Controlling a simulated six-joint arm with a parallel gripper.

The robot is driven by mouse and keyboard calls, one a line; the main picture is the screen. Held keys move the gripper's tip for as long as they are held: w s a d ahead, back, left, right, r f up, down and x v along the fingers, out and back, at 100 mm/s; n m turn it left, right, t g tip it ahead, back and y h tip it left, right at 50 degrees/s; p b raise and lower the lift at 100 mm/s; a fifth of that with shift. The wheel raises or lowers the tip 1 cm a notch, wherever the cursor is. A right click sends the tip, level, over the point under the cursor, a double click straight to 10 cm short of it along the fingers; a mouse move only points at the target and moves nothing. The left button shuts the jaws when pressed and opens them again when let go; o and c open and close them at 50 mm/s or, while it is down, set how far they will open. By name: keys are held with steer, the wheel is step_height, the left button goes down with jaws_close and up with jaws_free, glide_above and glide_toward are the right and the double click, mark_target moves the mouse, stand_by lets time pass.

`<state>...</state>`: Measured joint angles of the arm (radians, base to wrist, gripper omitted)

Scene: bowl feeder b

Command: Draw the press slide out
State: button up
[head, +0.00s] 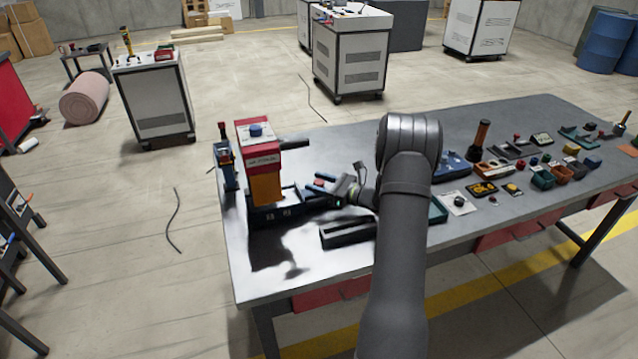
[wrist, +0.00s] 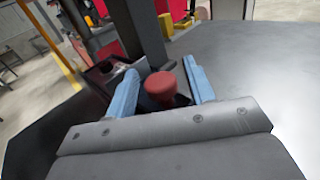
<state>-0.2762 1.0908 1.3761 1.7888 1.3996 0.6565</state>
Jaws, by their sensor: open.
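The press (head: 265,165) stands at the left end of the table, with a red head, an orange body and a dark base. A dark slide (head: 300,199) reaches out of the base on its right side. A red knob (wrist: 166,90) is at the slide's outer end. It also shows in the head view (head: 319,182). My gripper (wrist: 163,80) is open, with one blue finger on each side of the knob. A small gap shows beside the knob; whether either finger touches it I cannot tell. My wrist partly hides the slide's end in the head view.
A black slotted block (head: 348,232) lies on the table just in front of my gripper. A blue and red device (head: 226,165) stands behind the press at the left edge. Several small parts and bins crowd the right half. The table's front left is clear.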

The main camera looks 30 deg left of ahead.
steer(key=shift+c, duration=0.2)
jaws_close()
steer(key=w+d, duration=1.2)
steer(key=shift+w+d, duration=0.35)
steer(key=shift+d, duration=0.15)
steer(key=shift+o, duration=0.2)
jaws_free()
steer(key=shift+w, duration=0.15)
steer(key=d, duration=1.7)
steer(key=shift+d, duration=0.15)
